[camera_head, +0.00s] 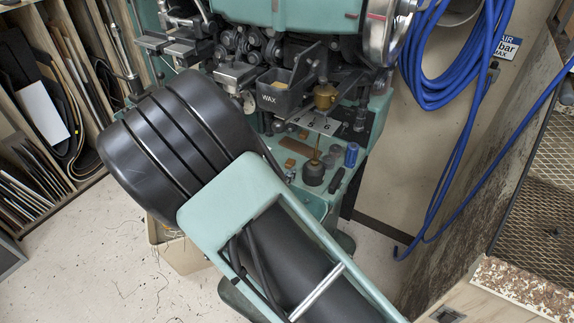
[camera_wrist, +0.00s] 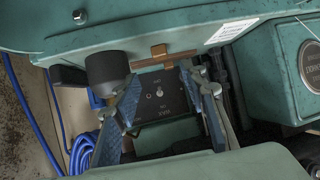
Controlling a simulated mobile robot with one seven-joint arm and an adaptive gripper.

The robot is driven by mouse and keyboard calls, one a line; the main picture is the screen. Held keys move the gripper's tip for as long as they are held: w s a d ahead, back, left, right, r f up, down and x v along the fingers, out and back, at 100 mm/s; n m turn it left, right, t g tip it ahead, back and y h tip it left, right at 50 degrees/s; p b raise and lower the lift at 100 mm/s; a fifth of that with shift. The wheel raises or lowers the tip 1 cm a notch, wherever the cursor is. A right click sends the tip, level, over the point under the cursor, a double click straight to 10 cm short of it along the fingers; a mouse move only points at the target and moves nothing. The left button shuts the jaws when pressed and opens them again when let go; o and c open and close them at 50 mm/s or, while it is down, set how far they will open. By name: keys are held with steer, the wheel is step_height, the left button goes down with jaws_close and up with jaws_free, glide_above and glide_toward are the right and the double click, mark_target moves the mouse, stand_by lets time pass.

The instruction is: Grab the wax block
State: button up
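A small tan block (camera_head: 279,85), which looks like the wax block, sits in a dark holder marked WAX (camera_head: 286,100) on the front of the green machine. In the wrist view, my gripper (camera_wrist: 162,78) is open, with its blue-padded fingers apart and nothing held between them. Beyond the fingers is a dark panel (camera_wrist: 172,108) with a small knob and markings. I cannot make out the wax block in the wrist view. In the head view, my gripper is hidden behind my arm, so its distance from the block cannot be told.
The green stitching machine (camera_head: 285,14) carries a handwheel (camera_head: 384,30) at right. Its lower shelf holds a brown bar (camera_head: 297,147), a blue spool (camera_head: 351,155) and a dark pot (camera_head: 313,174). Blue hose (camera_head: 440,70) hangs on the right wall. Material racks (camera_head: 40,115) stand at left.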

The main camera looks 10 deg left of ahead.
mark_target(290, 162)
steer(key=x, duration=0.8)
steer(key=shift+w+f, duration=0.15)
steer(key=shift+w, duration=0.15)
steer(key=c, duration=0.9)
